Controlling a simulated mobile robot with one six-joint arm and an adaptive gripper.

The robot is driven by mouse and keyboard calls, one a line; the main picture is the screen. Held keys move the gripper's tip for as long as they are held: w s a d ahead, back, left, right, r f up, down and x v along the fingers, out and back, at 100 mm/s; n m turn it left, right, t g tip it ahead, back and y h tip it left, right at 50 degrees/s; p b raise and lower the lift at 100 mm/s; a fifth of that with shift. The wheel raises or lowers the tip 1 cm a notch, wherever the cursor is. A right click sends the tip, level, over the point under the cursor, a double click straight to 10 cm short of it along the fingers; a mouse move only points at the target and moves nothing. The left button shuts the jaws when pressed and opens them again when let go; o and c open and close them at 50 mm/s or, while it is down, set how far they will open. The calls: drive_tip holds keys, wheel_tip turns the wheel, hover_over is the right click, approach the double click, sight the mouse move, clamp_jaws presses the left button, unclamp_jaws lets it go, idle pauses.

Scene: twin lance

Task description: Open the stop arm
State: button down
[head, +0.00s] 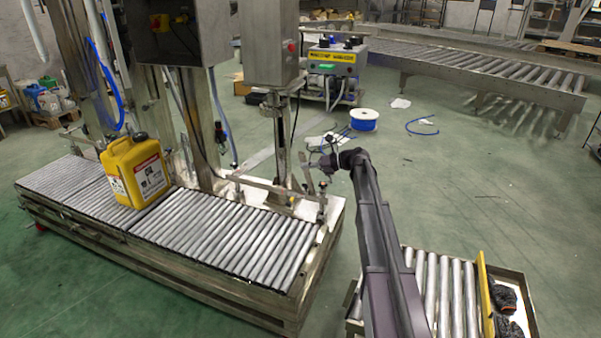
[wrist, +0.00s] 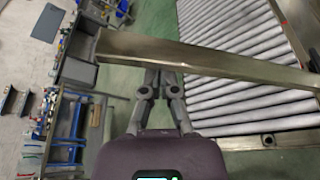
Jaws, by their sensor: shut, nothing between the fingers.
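In the wrist view the bar (wrist: 205,62) spans the picture from upper left to right, above the rollers. My gripper (head: 318,166) is at the conveyor's right end, close to the bar's end. In the wrist view my gripper (wrist: 160,75) is shut and empty, with its fingertips at the bar's lower edge. I cannot tell whether they touch it.
A yellow canister (head: 134,170) stands on the roller conveyor (head: 225,236) left of the bar. A metal post and control box (head: 269,45) rise behind it. A short roller table (head: 440,290) with black gloves (head: 505,300) is at lower right. Open floor lies between.

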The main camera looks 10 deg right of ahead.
drive_tip(key=w+d+r+p, duration=0.2)
drive_tip(key=w+d, duration=0.4)
drive_tip(key=w, duration=0.3)
drive_tip(key=shift+r, duration=0.6)
drive_tip(key=f+v, duration=0.2)
drive_tip(key=v, duration=0.7)
drive_tip(key=shift+w+d, duration=0.3)
drive_tip(key=shift+d, duration=0.4)
drive_tip(key=shift+a+f, duration=0.1)
drive_tip(key=shift+f, duration=0.05)
